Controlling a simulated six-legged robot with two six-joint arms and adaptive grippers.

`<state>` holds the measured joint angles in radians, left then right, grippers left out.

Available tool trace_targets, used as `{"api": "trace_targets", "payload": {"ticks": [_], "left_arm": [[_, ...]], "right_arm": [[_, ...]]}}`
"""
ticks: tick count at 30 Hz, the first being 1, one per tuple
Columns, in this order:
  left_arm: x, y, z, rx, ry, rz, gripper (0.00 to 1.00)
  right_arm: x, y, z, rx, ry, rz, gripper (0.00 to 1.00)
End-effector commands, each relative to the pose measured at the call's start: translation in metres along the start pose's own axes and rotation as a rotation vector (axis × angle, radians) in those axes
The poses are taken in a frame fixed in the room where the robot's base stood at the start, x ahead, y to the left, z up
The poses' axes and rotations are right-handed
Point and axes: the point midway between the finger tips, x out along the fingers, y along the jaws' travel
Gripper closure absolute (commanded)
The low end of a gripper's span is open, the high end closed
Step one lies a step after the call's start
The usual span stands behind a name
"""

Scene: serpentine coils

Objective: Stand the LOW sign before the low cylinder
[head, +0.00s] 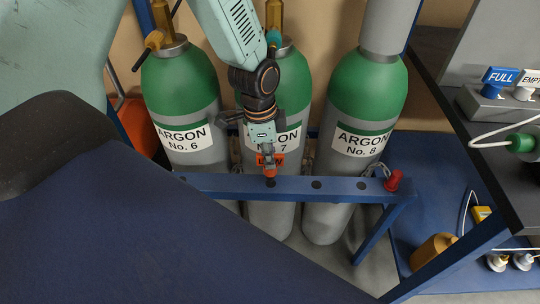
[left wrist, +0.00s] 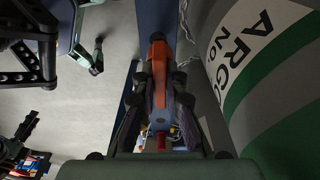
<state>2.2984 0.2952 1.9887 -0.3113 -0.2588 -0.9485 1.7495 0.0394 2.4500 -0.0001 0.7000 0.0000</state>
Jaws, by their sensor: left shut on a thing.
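My left gripper (head: 265,150) is shut on an orange sign (head: 270,160) with dark lettering, mostly hidden by the fingers. In the left wrist view the orange sign (left wrist: 158,55) shows between the two dark fingers. The sign is in front of the middle cylinder, No. 7 (head: 270,215), over the blue rail (head: 340,187) near a dark hole; I cannot tell whether it touches the rail. Cylinder No. 6 (head: 182,95) stands left and No. 8 (head: 366,95) right, all green-topped. No gauge reading is legible.
A blue FULL sign (head: 500,75) and a white EMPTY sign (head: 530,82) stand in a grey holder (head: 490,104) on the right-hand bench. A red piece (head: 394,180) stands at the rail's right end. An amber cap (head: 433,250) is on the blue surface below.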

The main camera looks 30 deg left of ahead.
Motion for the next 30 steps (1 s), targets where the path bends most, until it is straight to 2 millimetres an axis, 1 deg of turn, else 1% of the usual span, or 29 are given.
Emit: {"api": "trace_targets", "payload": {"ticks": [9,18,30], "left_arm": [[-0.0001,0.0,-0.0002,0.0,0.0,0.0,1.0],[0.003,-0.0018,0.0028,-0.001,0.0,0.0,1.0],[0.0068,-0.0017,0.0031,0.0,0.0,0.0,1.0]], "right_arm": [[0.0,0.0001,-0.0002,0.001,0.001,0.0,0.6],[-0.0058,0.0,-0.0003,0.001,0.001,0.0,0.6],[-0.0025,0.0,-0.0003,0.001,0.001,0.0,0.6]]}}
